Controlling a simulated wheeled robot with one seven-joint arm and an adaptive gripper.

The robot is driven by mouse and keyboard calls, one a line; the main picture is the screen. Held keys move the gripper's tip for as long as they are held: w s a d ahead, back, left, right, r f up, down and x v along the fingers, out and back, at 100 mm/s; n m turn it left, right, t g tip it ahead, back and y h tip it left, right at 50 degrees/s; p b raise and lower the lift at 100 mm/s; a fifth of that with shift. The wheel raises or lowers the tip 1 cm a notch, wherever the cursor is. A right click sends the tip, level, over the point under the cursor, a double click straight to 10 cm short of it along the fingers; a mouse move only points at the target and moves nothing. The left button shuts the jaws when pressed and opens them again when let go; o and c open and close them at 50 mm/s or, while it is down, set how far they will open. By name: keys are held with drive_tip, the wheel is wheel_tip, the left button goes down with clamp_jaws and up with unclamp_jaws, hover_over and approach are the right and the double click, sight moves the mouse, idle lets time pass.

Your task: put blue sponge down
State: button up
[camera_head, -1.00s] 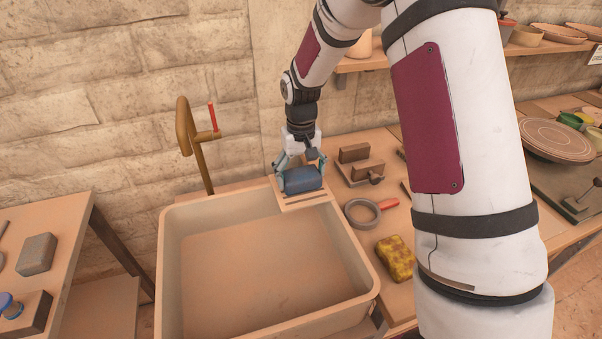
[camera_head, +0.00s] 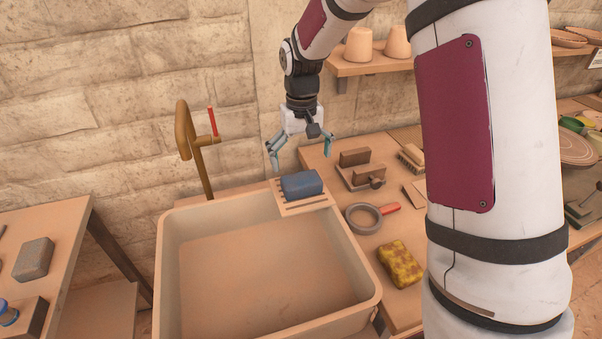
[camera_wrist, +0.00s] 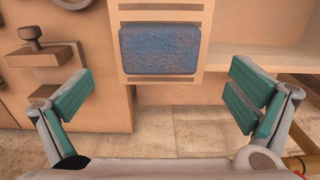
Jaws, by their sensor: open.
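The blue sponge (camera_head: 301,185) lies flat on a slatted tan rack (camera_head: 305,209) at the back right corner of the sink. In the wrist view the sponge (camera_wrist: 160,49) sits between the slots of the rack (camera_wrist: 160,15), ahead of my fingers. My gripper (camera_head: 300,163) is above and slightly behind the sponge, apart from it. Its two teal-padded fingers are spread wide with nothing between them, and they also show in the wrist view (camera_wrist: 160,100).
The empty sink (camera_head: 260,270) fills the middle. A brass tap (camera_head: 190,145) with a red handle stands behind it. On the right table are wooden blocks (camera_head: 355,157), a round red-handled tool (camera_head: 363,216) and a yellow sponge (camera_head: 400,263). A shelf (camera_head: 375,65) hangs above.

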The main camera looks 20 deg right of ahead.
sight(302, 179)
drive_tip(key=s+r+t, duration=0.2)
drive_tip(key=s+r, duration=1.1)
drive_tip(key=r, duration=0.3)
drive_tip(key=s+t, duration=0.2)
drive_tip(key=s, duration=1.4)
drive_tip(key=shift+s+d+f+t, duration=0.15)
drive_tip(key=shift+t, duration=0.25)
